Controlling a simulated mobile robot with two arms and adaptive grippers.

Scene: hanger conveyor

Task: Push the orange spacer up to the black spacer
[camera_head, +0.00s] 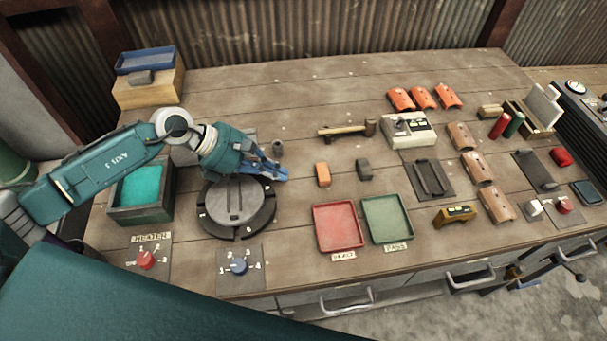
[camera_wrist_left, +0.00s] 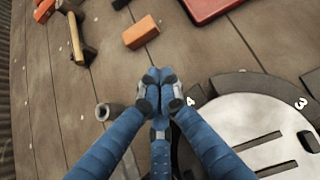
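The orange spacer (camera_head: 322,174) is a small block lying on the wooden bench. The black spacer (camera_head: 364,168) is a dark block lying to its right, with a clear gap between them. The orange spacer also shows there (camera_wrist_left: 140,32), beyond the fingertips. The black spacer is not visible in that view. My right gripper is not in view.
A hammer (camera_head: 345,129) lies behind the spacers. A red tray (camera_head: 338,248) and a green tray (camera_head: 387,238) are in front. Bare wood surrounds both spacers.

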